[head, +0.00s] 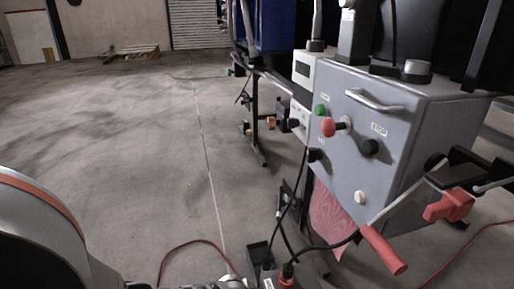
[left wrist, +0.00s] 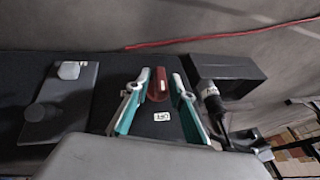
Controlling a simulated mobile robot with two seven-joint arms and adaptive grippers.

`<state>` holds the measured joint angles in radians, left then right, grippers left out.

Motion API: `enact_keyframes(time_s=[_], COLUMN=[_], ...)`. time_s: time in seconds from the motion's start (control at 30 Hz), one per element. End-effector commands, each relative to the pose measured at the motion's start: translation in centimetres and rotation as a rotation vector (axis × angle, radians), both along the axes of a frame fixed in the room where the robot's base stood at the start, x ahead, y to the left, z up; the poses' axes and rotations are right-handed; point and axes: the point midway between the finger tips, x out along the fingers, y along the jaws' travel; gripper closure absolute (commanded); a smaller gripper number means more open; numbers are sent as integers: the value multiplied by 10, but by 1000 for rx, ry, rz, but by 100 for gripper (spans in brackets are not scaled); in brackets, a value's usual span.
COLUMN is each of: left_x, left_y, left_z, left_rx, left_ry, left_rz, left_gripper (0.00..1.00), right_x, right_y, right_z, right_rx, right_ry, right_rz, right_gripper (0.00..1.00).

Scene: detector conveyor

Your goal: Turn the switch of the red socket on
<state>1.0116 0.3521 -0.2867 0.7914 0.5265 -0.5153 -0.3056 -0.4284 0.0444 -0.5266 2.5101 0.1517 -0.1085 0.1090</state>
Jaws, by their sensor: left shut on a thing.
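In the left wrist view a red switch (left wrist: 157,84) stands on a dark panel, with a small white label (left wrist: 162,116), apparently reading OFF, beside it. My left gripper (left wrist: 160,76) has its teal fingers on both sides of the switch, shut on it. In the head view a small red socket piece (head: 286,282) with a dark cable shows at the bottom edge, partly cut off. The left fingers are not visible there. My right gripper is in neither view.
A grey control box (head: 350,165) with knobs, a handle and a red-gripped lever (head: 384,250) stands at the right. In the wrist view a dark open box (left wrist: 235,70) with a plug (left wrist: 211,98) is right of the fingers. The floor at left is mostly open.

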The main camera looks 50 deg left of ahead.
Motion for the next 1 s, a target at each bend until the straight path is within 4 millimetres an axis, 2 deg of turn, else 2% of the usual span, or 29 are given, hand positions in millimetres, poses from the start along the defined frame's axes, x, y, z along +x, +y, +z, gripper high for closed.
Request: enact_keyframes(time_s=[0.9,0.93,1.0], left_x=[-2,-2,-2], left_y=[2,2,2], left_z=[-1,-1,-1], left_rx=[3,3,3], left_ry=[4,4,3], left_rz=[1,1,0], left_gripper=[99,72,72], right_x=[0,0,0], right_y=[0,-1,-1], right_z=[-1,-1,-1], right_rx=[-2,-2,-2], right_ry=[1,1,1], right_rz=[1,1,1], right_gripper=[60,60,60])
